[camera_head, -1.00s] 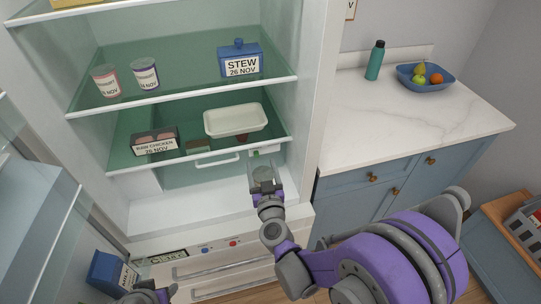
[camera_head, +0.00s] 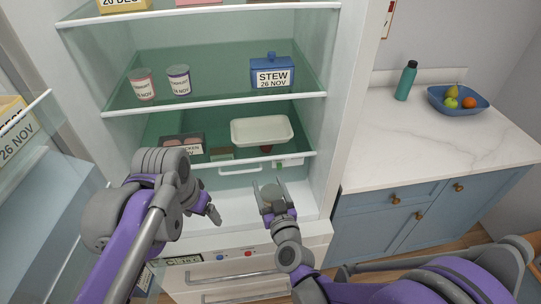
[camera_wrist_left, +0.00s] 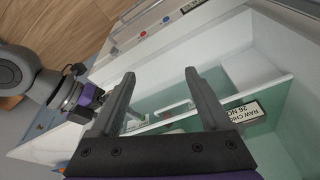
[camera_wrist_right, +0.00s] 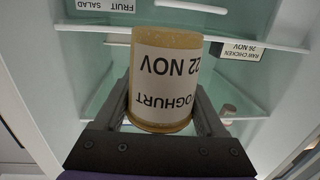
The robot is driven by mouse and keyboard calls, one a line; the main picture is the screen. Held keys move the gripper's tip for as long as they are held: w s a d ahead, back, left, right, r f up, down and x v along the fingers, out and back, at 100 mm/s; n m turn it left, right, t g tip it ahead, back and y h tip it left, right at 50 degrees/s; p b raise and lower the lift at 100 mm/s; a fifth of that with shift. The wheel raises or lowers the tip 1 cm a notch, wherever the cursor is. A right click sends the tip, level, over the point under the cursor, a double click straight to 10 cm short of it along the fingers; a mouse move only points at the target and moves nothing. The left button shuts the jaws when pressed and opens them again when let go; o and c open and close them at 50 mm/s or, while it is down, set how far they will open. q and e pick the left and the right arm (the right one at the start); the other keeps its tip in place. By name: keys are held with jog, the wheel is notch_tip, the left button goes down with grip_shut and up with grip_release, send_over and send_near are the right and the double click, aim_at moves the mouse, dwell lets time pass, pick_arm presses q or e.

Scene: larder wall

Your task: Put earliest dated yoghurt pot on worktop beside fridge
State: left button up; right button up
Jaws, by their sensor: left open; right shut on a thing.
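My right gripper (camera_head: 272,190) is shut on a yoghurt pot in front of the open fridge, below the lower shelf. In the right wrist view the pot (camera_wrist_right: 165,80) has a tan body and a white label reading YOGHURT 22 NOV, upside down in that picture. Two more pots, one pink-banded (camera_head: 142,85) and one purple-banded (camera_head: 179,80), stand on the middle shelf; their labels end in NOV, the days hard to read. My left gripper (camera_head: 213,213) is open and empty, low before the fridge; its fingers (camera_wrist_left: 160,95) show apart. The white worktop (camera_head: 430,145) is right of the fridge.
A blue stew box (camera_head: 272,73) stands on the middle shelf. Raw chicken (camera_head: 182,144) and a white tray (camera_head: 262,130) are on the lower shelf. A green bottle (camera_head: 406,80) and blue fruit bowl (camera_head: 440,102) stand at the worktop's back; its front is clear.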

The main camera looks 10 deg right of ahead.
pick_arm(q)
jog(key=w+d+r+m+g, duration=0.1)
jog(key=w+d+r+m, duration=0.15)
jog(key=d, duration=0.25)
jog(key=w+d+r+m+g, duration=0.1)
jog(key=w+d+r+m, duration=0.15)
jog(key=w+d, duration=0.2)
jog(key=r+m+g, duration=0.2)
send_over(272, 192)
notch_tip(272, 192, down, 12)
jog(key=shift+r, duration=0.2)
jog(key=c, duration=0.9)
jog(key=shift+c, duration=1.1)
pick_arm(e)
jog(key=o, duration=1.4)
jog(key=shift+o, duration=0.2)
jog(key=shift+s, duration=0.15)
